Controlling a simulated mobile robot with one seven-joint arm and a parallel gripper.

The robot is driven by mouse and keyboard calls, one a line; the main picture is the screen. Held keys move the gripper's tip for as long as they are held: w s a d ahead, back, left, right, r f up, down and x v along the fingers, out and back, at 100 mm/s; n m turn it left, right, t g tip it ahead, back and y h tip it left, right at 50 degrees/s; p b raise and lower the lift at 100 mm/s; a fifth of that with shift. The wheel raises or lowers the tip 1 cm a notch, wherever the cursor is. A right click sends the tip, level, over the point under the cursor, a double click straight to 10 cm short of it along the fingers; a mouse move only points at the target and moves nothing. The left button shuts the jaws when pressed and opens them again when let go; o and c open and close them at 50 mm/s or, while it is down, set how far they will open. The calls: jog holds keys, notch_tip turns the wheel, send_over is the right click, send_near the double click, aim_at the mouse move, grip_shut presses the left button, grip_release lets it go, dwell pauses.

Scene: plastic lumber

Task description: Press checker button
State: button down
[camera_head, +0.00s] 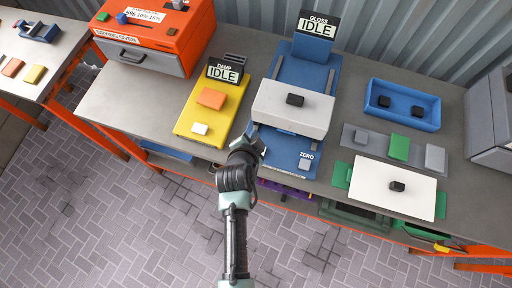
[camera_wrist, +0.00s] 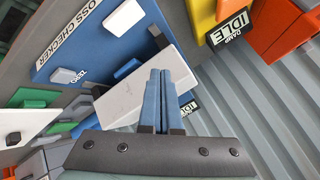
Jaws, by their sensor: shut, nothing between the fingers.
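The gloss checker is a blue base (camera_head: 281,148) with a white block (camera_head: 291,108) across it and a black knob (camera_head: 295,99) on top. Its screen (camera_head: 317,26) reads GLOSS IDLE. A small grey button (camera_head: 305,164) marked ZERO sits at the front; it shows pale in the wrist view (camera_wrist: 66,76). A blue raised piece (camera_wrist: 127,68) lies between ZERO and the block. My gripper (camera_head: 254,131) is at the checker's left front edge. In the wrist view its blue fingers (camera_wrist: 160,85) are together and empty, overlapping the white block; contact cannot be told.
A yellow damp meter (camera_head: 213,108) holding an orange plate stands left of the checker. An orange drying oven (camera_head: 155,35) is behind left. A blue tray (camera_head: 402,104), a white board (camera_head: 392,187) and a green block (camera_head: 399,147) lie to the right. The bench front left is clear.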

notch_tip(320, 180, down, 8)
jog(key=b, duration=0.6)
jog(key=shift+b, duration=0.3)
dwell(1.4)
jog(key=shift+f+b, duration=0.45)
jog(key=shift+f+b, duration=0.5)
jog(key=shift+b, duration=0.05)
dwell(0.6)
dwell(0.3)
jog(key=shift+r+p, duration=0.8)
jog(key=shift+r, duration=0.15)
notch_tip(320, 180, up, 5)
jog(key=p, duration=0.4)
